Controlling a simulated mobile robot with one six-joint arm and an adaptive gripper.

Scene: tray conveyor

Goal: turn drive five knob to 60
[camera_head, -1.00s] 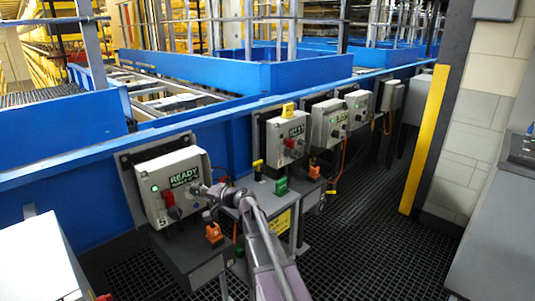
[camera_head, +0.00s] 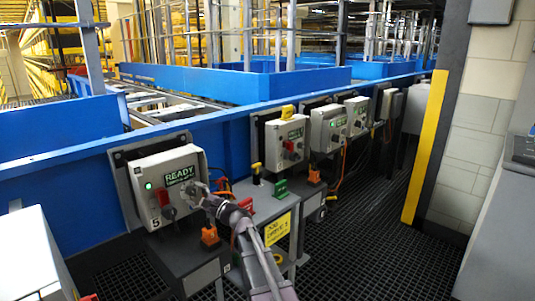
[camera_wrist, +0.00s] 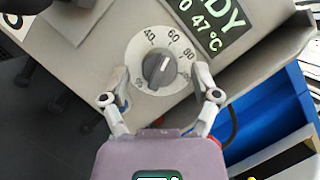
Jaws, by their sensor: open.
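The drive five box (camera_head: 176,180), with "5" at its lower left and a green READY display, is at the left in the head view. Its knob (camera_wrist: 159,70) is dark grey on a round white dial with numbers including 40, 60 and 80. The knob's white pointer line slants up and right, roughly toward 60; its exact reading is hard to tell. My gripper (camera_wrist: 160,77) is open, one finger on each side of the dial, with gaps to the knob. In the head view my gripper (camera_head: 201,193) is at the box's right side and hides the knob.
A red switch (camera_head: 166,201) sits left of the knob on the same box. An orange padlock-like part (camera_head: 209,237) is below. More drive boxes (camera_head: 288,141) line the blue conveyor rail to the right. A yellow post (camera_head: 424,147) stands further right, beside open grated floor.

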